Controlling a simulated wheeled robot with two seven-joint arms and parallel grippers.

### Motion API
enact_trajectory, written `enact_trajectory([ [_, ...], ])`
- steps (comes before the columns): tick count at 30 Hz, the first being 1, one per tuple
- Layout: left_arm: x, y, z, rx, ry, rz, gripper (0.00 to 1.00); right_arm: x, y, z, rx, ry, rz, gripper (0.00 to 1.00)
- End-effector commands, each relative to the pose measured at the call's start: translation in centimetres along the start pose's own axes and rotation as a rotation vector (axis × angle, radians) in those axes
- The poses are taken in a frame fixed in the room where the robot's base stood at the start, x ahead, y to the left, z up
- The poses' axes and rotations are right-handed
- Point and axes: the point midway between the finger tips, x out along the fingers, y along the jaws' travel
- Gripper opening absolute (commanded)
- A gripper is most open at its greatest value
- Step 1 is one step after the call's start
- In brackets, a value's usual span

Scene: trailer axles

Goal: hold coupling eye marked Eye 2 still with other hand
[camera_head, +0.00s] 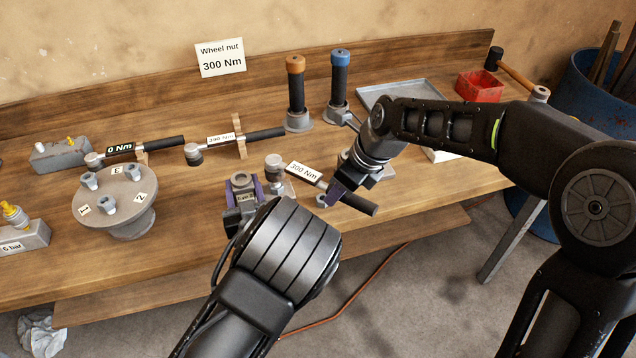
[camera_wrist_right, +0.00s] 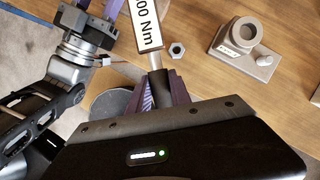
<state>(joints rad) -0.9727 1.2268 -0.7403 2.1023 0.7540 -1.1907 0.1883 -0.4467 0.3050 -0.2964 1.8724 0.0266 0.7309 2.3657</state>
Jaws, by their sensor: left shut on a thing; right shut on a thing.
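The coupling eye marked Eye 2 (camera_head: 241,180) is a grey metal piece with a ring on top, near the front of the bench. My left gripper (camera_head: 243,191) is shut on it, with purple fingers on both sides. My left wrist hides its lower part. My right gripper (camera_head: 337,193) is shut on the black handle of a torque wrench labelled 300 Nm (camera_head: 304,172). In the right wrist view the wrench (camera_wrist_right: 146,28) runs up from between the purple fingers (camera_wrist_right: 158,90). The wrench head lies just right of Eye 2.
A grey block with a ring (camera_wrist_right: 252,42) and a loose nut (camera_wrist_right: 177,50) lie beside the wrench. A round stand with numbered studs (camera_head: 128,212) is left. Two more wrenches (camera_head: 150,147), upright tools (camera_head: 297,90), a tray (camera_head: 425,90) and a red bin (camera_head: 479,86) stand behind.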

Motion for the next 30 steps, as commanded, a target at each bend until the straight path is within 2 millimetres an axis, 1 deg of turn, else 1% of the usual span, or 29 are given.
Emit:
enact_trajectory([
  [1, -0.3, 0.0, 0.8, 0.005, -0.020, 0.001, 0.00, 0.0, -0.1, 0.1, 0.000, -0.004, -0.002, 0.00],
  [2, -0.3, 0.0, 0.8, 0.005, -0.020, 0.001, 0.00, 0.0, -0.1, 0.1, 0.000, -0.004, -0.002, 0.00],
  [3, -0.3, 0.0, 0.8, 0.005, -0.021, 0.001, 0.49, 0.0, -0.1, 0.1, 0.000, -0.004, -0.002, 0.00],
  [12, -0.1, 0.0, 0.4, 0.002, -0.011, 0.000, 0.73, -0.1, -0.1, 0.1, 0.000, -0.004, -0.002, 0.00],
  [19, -0.1, 0.0, 0.2, 0.001, -0.007, 0.000, 0.73, -0.1, -0.1, 0.1, 0.000, -0.004, -0.002, 0.00],
  [23, -0.4, 0.1, 0.2, 0.000, -0.006, 0.000, 0.73, -0.1, -0.1, 0.1, 0.000, -0.004, -0.002, 0.00],
  [26, -1.3, 0.1, 0.2, -0.001, -0.008, 0.000, 0.73, -0.1, -0.1, 0.1, 0.000, -0.004, -0.002, 0.00],
  [30, -3.3, 0.1, 0.2, 0.000, -0.009, 0.001, 0.73, -0.1, -0.1, 0.1, 0.000, -0.004, -0.002, 0.00],
])
